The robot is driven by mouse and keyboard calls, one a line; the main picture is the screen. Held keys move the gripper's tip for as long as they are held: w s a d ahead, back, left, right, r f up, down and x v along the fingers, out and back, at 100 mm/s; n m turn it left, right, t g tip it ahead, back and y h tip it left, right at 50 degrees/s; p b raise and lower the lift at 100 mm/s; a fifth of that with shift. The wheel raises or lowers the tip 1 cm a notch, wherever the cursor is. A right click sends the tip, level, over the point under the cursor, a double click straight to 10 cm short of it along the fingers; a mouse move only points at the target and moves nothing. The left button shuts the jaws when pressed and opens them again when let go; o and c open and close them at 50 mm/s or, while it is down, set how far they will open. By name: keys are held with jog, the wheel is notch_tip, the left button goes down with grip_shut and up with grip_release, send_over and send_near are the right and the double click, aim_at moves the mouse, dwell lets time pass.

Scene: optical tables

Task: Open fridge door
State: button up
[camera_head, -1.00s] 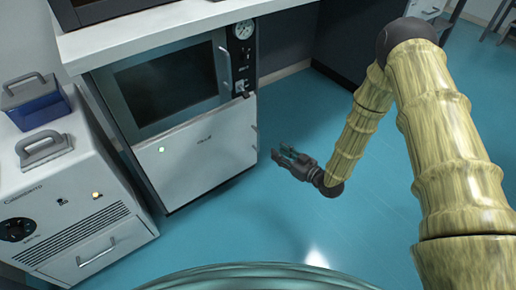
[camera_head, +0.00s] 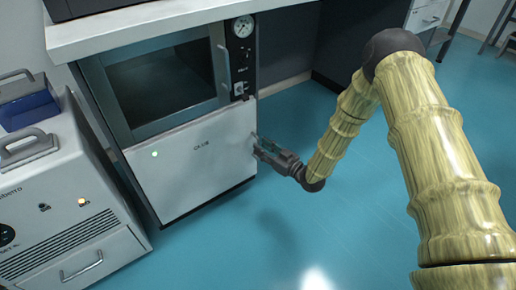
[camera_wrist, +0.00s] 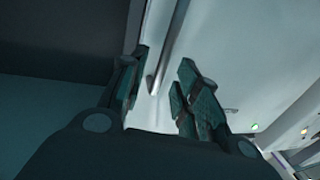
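The fridge is the low unit under the counter, with a white door (camera_head: 190,165) that looks closed. A slim metal handle (camera_wrist: 168,48) runs along the door and shows in the wrist view. My gripper (camera_head: 259,147) is at the right edge of the door. In the wrist view my gripper (camera_wrist: 158,88) is open, with one finger on each side of the handle's lower end. I cannot tell whether either finger touches it. In the head view the handle is mostly hidden by my gripper.
Directly above the white door is a glass-windowed unit (camera_head: 165,85) with a pressure gauge (camera_head: 243,27), under a white counter (camera_head: 150,28). The blue floor right of the fridge is clear.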

jog(key=shift+b+x, duration=0.35)
jog(key=shift+x, duration=1.05)
grip_shut()
